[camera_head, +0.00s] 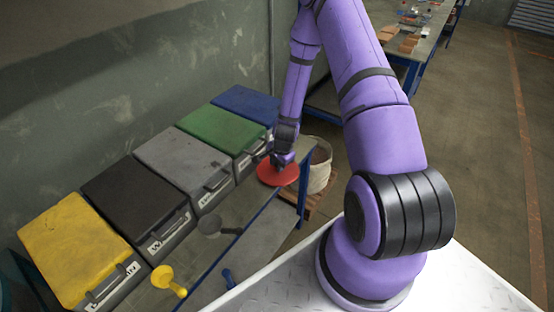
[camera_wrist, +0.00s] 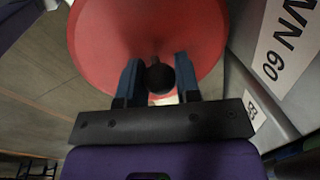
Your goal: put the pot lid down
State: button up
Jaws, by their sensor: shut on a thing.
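The red round pot lid (camera_head: 278,174) is near the far right end of the grey bench, in front of the green bin. My gripper (camera_head: 283,158) is above it and shut on its knob. In the wrist view the lid (camera_wrist: 150,35) fills the top middle, and its dark round knob (camera_wrist: 159,78) sits between the two blue-grey fingers of my gripper (camera_wrist: 160,82). Whether the lid touches the bench top cannot be told.
Lidded bins stand in a row along the wall: yellow (camera_head: 75,250), black (camera_head: 135,205), grey (camera_head: 183,160), green (camera_head: 222,133) and blue (camera_head: 245,104). A whitish bucket (camera_head: 320,170) stands beyond the bench end.

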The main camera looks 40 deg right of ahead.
jog(key=shift+f, duration=0.15)
jog(key=o, duration=1)
jog(key=shift+c, duration=0.2)
notch_tip(320, 180, up, 12)
jog(key=s, duration=0.2)
notch_tip(320, 180, up, 13)
jog(key=n, duration=0.4)
send_over(282, 172)
jog(key=a, duration=0.4)
jog(key=s+a+r+n+t, duration=0.1)
jog(key=s+a+r+n, duration=0.1)
jog(key=r, duration=0.5)
jog(key=s+a+r+n+t, duration=0.1)
jog(key=s+a+r+n, duration=0.15)
jog(key=r, duration=0.45)
jog(key=s+a+r+n, duration=0.2)
jog(key=s+r+n, duration=0.2)
jog(key=s+r, duration=0.3)
jog(key=s+a+r+n+t, duration=0.1)
jog(key=s+a+r+n, duration=0.2)
jog(key=s+r, duration=0.4)
jog(key=s, duration=0.6)
jog(key=shift+r+n, duration=0.35)
